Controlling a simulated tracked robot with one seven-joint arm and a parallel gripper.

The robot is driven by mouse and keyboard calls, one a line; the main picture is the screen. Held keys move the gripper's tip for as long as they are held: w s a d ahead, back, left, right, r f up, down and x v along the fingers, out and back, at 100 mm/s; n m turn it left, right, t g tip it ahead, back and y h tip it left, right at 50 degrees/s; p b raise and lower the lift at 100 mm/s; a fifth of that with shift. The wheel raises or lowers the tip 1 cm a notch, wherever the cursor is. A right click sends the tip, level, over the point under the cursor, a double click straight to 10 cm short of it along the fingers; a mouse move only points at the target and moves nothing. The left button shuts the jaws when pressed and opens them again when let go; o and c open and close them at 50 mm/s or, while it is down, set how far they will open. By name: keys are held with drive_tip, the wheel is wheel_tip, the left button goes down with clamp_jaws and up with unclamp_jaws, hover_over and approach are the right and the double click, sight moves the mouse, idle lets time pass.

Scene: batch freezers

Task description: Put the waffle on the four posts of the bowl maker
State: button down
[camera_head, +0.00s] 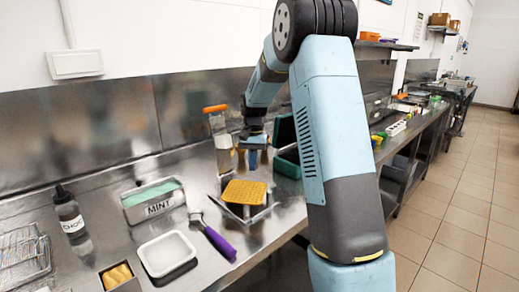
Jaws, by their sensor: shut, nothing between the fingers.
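The waffle (246,192) is a flat, square, golden-orange piece with a grid pattern. It lies roughly level on top of a low metal piece (254,217) on the steel counter, which looks like the bowl maker. The waffle covers most of this piece, so I cannot make out the four posts or how each corner sits. My gripper (252,161) points down, shut and empty, behind and above the waffle in the picture, apart from it. Its fingertips are small and partly dark.
A dark green open appliance (286,162) stands right of my gripper. A container with an orange top (216,109) stands behind. A purple-handled scoop (219,243), a MINT tub (153,202), a white tray (167,253) and a dark bottle (68,212) are left of the waffle.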

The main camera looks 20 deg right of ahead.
drive_tip(key=w+d, duration=0.2)
drive_tip(key=w, duration=0.2)
drive_tip(key=w+d, duration=0.2)
drive_tip(key=w, duration=0.2)
drive_tip(key=w+d, duration=0.2)
drive_tip(key=w, duration=0.2)
drive_tip(key=shift+w+d, duration=0.35)
drive_tip(key=shift+d, duration=0.05)
drive_tip(key=c, duration=1.8)
unclamp_jaws()
